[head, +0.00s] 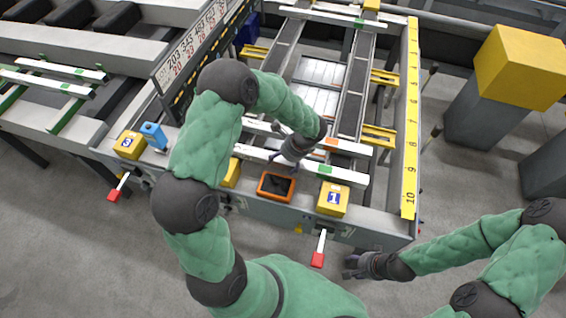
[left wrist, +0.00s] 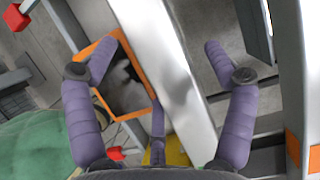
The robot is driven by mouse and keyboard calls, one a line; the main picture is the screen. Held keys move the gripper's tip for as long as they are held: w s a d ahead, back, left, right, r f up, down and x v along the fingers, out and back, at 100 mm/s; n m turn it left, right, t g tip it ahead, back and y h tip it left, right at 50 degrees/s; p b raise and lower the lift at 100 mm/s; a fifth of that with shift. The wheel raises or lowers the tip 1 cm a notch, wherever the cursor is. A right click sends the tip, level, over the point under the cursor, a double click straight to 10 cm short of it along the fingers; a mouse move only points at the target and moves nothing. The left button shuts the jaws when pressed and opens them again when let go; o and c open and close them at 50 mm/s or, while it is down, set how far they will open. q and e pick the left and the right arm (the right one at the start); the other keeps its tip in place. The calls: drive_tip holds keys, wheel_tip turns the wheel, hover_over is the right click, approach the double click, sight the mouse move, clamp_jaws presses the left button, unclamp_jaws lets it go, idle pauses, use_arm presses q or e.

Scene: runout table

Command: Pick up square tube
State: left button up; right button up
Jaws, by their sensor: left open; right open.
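A pale square tube (head: 345,175) with a green mark lies across the front of the runout table. A second pale square tube (head: 352,147) with an orange mark lies behind it, roughly parallel. My left gripper (head: 288,160) is open over the middle of the front tube and hides part of it. In the left wrist view, a pale square tube (left wrist: 165,50) runs between the spread fingers of my left gripper (left wrist: 158,62); whether they touch it I cannot tell. My right gripper (head: 352,268) is open and empty, in front of the table's right part.
An orange-rimmed bin (head: 276,197) sits in front of the front tube, close to my left gripper. Yellow blocks (head: 333,198) stand along the front ledge. A red-tipped lever (head: 318,250) sticks out forward. A yellow scale (head: 410,130) edges the table's right side.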

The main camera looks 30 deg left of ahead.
use_arm(q)
drive_tip(key=shift+a+f, duration=0.2)
drive_tip(key=shift+f, duration=0.2)
drive_tip(key=shift+r, duration=0.1)
clamp_jaws()
